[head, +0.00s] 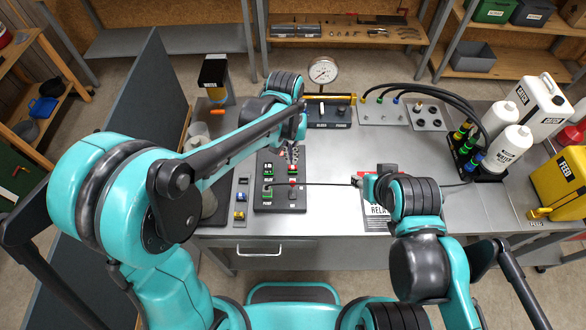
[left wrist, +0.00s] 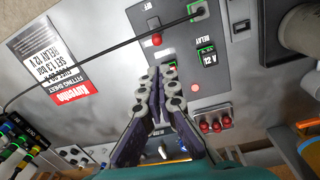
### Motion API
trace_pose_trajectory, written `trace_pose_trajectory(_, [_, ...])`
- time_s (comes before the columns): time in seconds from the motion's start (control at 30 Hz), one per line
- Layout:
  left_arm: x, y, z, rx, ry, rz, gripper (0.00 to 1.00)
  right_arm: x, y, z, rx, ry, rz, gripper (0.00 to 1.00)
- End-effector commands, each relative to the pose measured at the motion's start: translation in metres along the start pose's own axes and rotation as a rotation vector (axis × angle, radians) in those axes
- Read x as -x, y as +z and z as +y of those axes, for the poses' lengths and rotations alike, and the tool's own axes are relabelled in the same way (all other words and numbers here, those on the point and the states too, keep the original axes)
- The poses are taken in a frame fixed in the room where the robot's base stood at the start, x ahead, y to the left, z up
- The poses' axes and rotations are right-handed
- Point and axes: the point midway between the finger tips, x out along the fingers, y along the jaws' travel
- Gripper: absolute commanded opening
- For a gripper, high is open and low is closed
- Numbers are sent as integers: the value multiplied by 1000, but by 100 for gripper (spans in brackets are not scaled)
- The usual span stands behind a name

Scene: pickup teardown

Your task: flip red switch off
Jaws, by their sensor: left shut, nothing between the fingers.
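The dark grey switch panel (head: 281,197) lies on the grey bench in front of me. A round red switch knob (left wrist: 157,40) stands on it beside an OFF label (left wrist: 152,22); it shows small in the head view (head: 292,183). My left gripper (left wrist: 162,74) is shut and empty, its fingertips over the panel close to the red knob. I cannot tell whether they touch anything. A green-lit part with some red (left wrist: 172,64) is partly hidden behind the fingertips. My right gripper (head: 364,181) is near the fitting sheet; its fingers are not clear.
A dark cable (head: 325,184) runs across the bench from a plug (left wrist: 197,10) on the panel. A pressure gauge (head: 323,72) stands behind the panel. White bottles (head: 507,149) stand at the right.

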Motion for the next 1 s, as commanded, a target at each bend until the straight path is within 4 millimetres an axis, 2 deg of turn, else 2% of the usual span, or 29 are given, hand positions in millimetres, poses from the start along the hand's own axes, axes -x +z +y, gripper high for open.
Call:
trace_pose_trajectory(0.17, [-22,-1,0,0,0,0,0,-4,3,0,0,0,0,40])
trace_pose_trajectory(0.4, [-67,0,0,-1,0,1,0,-12,8,0,0,0,0,40])
trace_pose_trajectory(0.6, [-91,0,0,-1,0,1,0,-15,11,0,0,0,0,40])
trace_pose_trajectory(1.0, [-98,0,0,0,0,1,0,-16,11,0,0,0,0,40])
